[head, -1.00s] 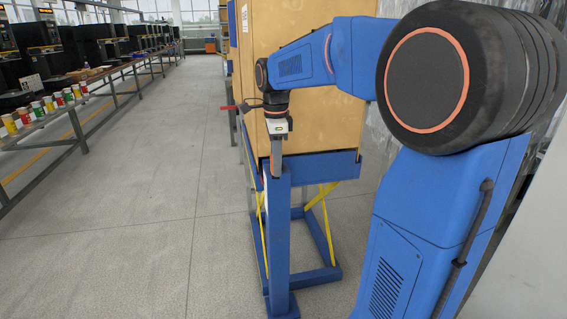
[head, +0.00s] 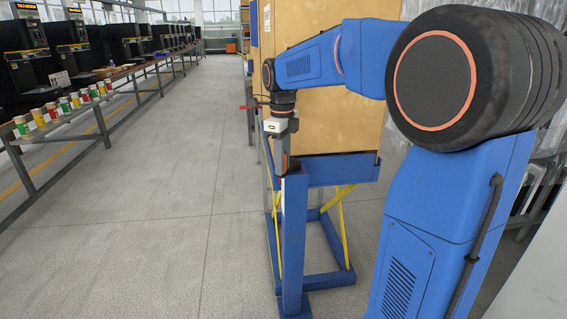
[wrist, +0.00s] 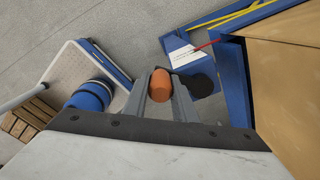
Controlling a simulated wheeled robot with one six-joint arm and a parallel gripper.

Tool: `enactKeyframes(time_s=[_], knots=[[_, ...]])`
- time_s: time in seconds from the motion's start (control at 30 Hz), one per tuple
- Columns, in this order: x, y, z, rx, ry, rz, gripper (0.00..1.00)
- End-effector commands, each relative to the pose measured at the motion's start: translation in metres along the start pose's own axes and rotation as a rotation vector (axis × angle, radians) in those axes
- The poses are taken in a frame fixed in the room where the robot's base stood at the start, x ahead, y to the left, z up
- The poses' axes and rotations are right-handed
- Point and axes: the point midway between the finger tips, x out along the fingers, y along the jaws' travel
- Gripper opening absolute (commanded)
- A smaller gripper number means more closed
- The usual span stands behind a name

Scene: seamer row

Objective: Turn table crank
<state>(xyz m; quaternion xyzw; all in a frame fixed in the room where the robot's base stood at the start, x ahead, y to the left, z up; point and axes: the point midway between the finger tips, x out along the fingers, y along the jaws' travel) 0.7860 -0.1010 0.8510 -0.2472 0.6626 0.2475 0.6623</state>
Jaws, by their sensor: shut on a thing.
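The table (head: 340,172) has a blue frame with yellow slanted struts and stands right of centre in the head view. A blue upright post (head: 294,240) stands at its near side. My gripper (head: 282,160) points down at the top of this post. In the wrist view, my gripper (wrist: 160,92) is shut on the orange-brown crank handle (wrist: 160,86), which sits between the two fingers. A round black part (wrist: 200,85) shows just right of the fingers; I cannot tell whether it belongs to the crank. The crank's arm is mostly hidden.
A large tan box (head: 335,110) rests on the table. A red bar (head: 250,107) juts out left of it. A long bench (head: 75,118) with several colourful cups runs along the left, by black machines (head: 28,60). The grey aisle floor (head: 170,200) between is clear.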

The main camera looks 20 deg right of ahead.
Motion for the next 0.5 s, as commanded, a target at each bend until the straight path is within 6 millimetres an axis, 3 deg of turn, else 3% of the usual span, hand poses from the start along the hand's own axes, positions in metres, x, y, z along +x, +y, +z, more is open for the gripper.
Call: enactKeyframes(time_s=[0.3,0.33,0.4,0.5], knots=[[-0.0011,-0.0004,0.0005,0.0,-0.002,-0.002,0.0],[-0.0011,-0.0005,0.0005,0.0,-0.002,-0.002,0.32],[-0.001,-0.0004,0.0004,-0.001,-0.002,-0.002,0.43],[-0.0007,-0.0003,0.0003,-0.001,-0.001,-0.001,0.43]])
